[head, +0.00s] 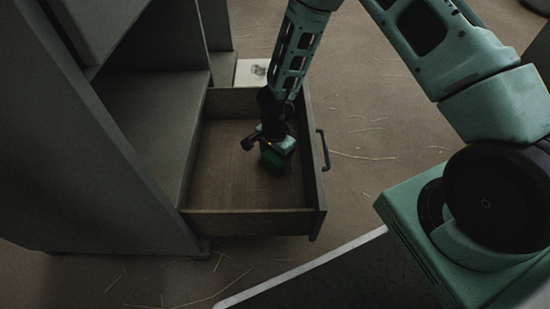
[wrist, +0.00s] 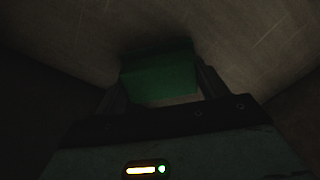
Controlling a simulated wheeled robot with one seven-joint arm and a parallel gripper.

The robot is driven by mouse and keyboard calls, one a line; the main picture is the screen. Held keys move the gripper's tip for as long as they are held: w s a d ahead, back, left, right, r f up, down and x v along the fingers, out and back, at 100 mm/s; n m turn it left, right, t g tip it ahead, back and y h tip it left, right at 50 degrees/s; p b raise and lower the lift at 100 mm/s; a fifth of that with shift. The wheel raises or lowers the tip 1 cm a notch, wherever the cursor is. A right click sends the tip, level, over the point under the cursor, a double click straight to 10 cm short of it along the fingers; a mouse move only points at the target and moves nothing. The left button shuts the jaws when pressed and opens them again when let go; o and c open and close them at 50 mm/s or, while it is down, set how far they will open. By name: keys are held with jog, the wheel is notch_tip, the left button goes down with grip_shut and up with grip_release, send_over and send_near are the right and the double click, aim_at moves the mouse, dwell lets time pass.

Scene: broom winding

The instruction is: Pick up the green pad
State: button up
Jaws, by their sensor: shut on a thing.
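The green pad (wrist: 158,78) is a dark green block between the two fingers of my gripper (wrist: 160,92) in the wrist view. My gripper is shut on it. In the head view my gripper (head: 274,158) points down inside the open drawer (head: 222,176), and the green pad (head: 271,160) shows dimly at its tip, low in the drawer near its front side. I cannot tell whether the pad touches the drawer floor. My gripper covers part of the pad.
The drawer is pulled out of a dark grey cabinet (head: 150,120), with its handle (head: 323,150) on the right. The drawer walls stand close around my gripper. A white item (head: 251,72) lies behind the drawer. Straw bits (head: 365,156) are scattered on the brown floor.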

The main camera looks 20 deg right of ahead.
aim_at(275, 157)
notch_tip(275, 157, up, 18)
jog(key=p, duration=1.2)
jog(key=shift+f, duration=0.1)
